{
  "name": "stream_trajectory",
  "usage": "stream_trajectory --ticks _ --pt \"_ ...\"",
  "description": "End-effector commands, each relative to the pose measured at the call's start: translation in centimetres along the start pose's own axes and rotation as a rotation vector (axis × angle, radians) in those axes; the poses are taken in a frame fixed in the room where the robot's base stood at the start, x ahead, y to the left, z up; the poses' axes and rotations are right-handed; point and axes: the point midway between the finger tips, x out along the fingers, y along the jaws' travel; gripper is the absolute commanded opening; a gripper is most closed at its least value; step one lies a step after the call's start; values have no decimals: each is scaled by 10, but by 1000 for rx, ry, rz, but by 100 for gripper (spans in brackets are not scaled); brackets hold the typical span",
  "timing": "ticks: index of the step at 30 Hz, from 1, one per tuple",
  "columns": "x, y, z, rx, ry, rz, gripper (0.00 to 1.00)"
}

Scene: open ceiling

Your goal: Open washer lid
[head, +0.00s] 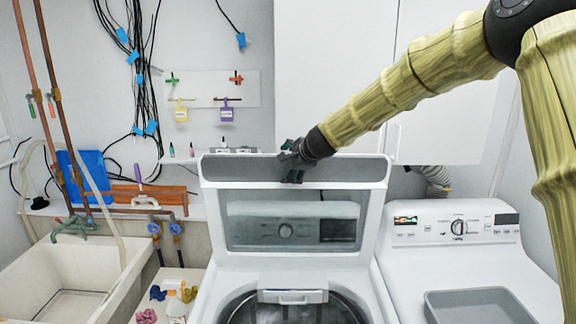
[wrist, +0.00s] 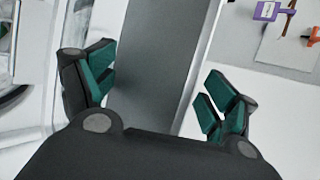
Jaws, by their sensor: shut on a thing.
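The washer lid (head: 376,200) is white with a clear window and stands raised, close to upright, above the open washer tub (head: 296,308). The washer's control panel shows through the window. My gripper (head: 293,165) is at the middle of the lid's grey upper rim, shut on it. In the wrist view, the green-padded fingers of my gripper (wrist: 160,90) sit on either side of the grey lid rim (wrist: 165,50). The finger contact at the far side is partly hidden.
A dryer (head: 455,255) with a grey tray (head: 478,305) on top stands at right. A utility sink (head: 65,275) is at left. White cabinets (head: 335,70) hang above and behind the lid. Small bottles (head: 222,146) stand on a ledge behind it.

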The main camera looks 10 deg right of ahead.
Motion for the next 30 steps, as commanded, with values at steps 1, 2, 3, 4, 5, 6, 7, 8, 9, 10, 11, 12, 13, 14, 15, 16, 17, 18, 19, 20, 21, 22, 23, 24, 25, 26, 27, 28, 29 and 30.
stream_trajectory --ticks 1,2,3,4,5,6,7,8,9,10,11,12,13,14,15,16,17,18,19,20,21,22,23,24,25,26,27,28,29,30 --pt "0 -3 -5 -1 8 -6 67" --pt "0 -3 -5 -1 8 -6 67" --pt "0 -3 -5 -1 8 -6 67" --pt "0 -3 -5 -1 8 -6 67" --pt "0 -3 -4 -1 7 -6 67" --pt "0 -3 -4 -1 7 -6 66" --pt "0 -3 -4 -2 7 -6 66" --pt "-1 -3 -4 -2 7 -6 66" --pt "-2 -3 -4 -2 7 -7 66" --pt "-4 -3 -4 -2 7 -7 65" --pt "-6 -4 -3 -2 6 -7 64" --pt "-9 -3 -3 -2 6 -7 61" --pt "-12 -3 -3 -2 6 -7 59" --pt "-16 -4 -3 -2 6 -7 56" --pt "-22 -5 -3 -2 6 -9 53" --pt "-26 -5 -2 -2 6 -10 52" --pt "-31 -5 -2 -2 6 -9 49" --pt "-38 -5 -2 -2 6 -10 46" --pt "-43 -6 -2 -2 6 -11 44" --pt "-47 -5 -2 -2 6 -11 40" --pt "-54 -5 -1 -2 5 -10 37" --pt "-58 -5 -1 -2 5 -11 37" --pt "-62 -5 -1 -2 5 -10 37" --pt "-69 -4 0 -2 5 -10 37" --pt "-73 -4 0 -2 4 -10 37" --pt "-77 -4 0 -2 4 -10 37" --pt "-83 -3 0 -2 4 -9 37" --pt "-88 -3 1 -3 4 -9 37" --pt "-91 -3 1 -3 4 -8 37" --pt "-96 -2 2 -3 3 -8 37"
